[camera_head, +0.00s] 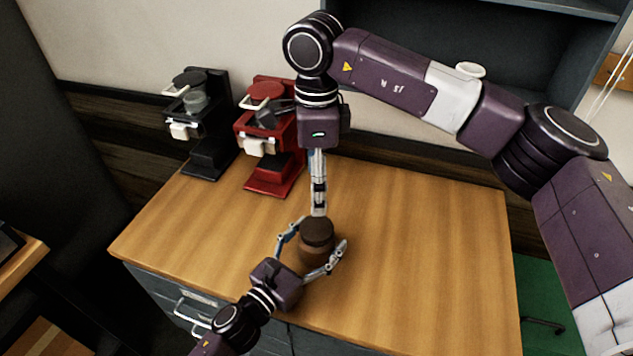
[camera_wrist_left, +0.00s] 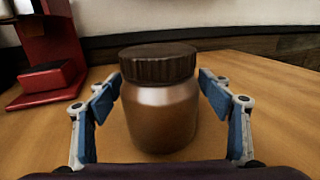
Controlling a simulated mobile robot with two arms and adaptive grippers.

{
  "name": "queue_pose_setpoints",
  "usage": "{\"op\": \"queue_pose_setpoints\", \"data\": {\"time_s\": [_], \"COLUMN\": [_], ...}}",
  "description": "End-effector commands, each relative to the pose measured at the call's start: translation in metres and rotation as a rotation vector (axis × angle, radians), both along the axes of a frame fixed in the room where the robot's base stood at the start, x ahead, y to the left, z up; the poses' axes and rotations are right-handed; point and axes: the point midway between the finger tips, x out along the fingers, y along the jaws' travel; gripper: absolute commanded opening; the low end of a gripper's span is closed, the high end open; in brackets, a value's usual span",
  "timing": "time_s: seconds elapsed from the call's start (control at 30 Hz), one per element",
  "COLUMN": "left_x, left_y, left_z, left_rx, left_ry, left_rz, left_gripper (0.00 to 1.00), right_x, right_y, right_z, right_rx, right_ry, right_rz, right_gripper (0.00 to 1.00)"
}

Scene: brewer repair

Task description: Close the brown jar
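The brown jar (camera_head: 316,254) stands upright near the front of the wooden table. Its dark ribbed lid (camera_head: 317,232) sits on top and looks level in the left wrist view, where the jar (camera_wrist_left: 160,118) and lid (camera_wrist_left: 158,66) fill the middle. My left gripper (camera_head: 325,231) is open around the jar, one finger on each side; narrow gaps show and I see no firm contact. My right gripper (camera_head: 319,208) points down, its fingertips appearing at the lid's far edge in the head view. Its fingers are seen edge-on, and it does not show in the wrist view.
A red brewer (camera_head: 274,140) and a black brewer (camera_head: 206,125) stand at the table's back left, against the wall. The table (camera_head: 430,260) is clear to the right of the jar. A dark shelf (camera_head: 480,45) is behind my right arm.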

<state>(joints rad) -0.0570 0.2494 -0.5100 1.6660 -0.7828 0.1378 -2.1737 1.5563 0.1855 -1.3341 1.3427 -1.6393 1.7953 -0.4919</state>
Motion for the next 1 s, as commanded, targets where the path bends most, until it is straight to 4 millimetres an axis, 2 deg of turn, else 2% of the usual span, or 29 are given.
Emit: {"op": "queue_pose_setpoints", "data": {"time_s": [0.27,0.43,0.8,1.0], "left_x": [0.0,-0.009,-0.067,-0.089], "left_y": [0.0,0.007,0.049,0.065], "left_z": [0.0,-0.001,-0.002,-0.001], "left_rx": [0.0,0.0,0.0,0.0], "left_ry": [0.0,0.002,0.005,0.003], "left_rz": [0.001,0.001,0.002,0.002], "left_gripper": [0.77,0.77,0.77,0.77], "right_x": [0.0,0.0,0.0,0.0], "right_y": [0.0,0.0,0.0,0.0], "right_z": [0.0,0.0,0.0,0.0], "right_rx": [0.0,0.0,0.0,0.0], "right_ry": [0.0,0.0,0.0,0.0], "right_rz": [0.0,0.0,0.0,0.0], "right_gripper": [0.73,0.73,0.73,0.73]}}
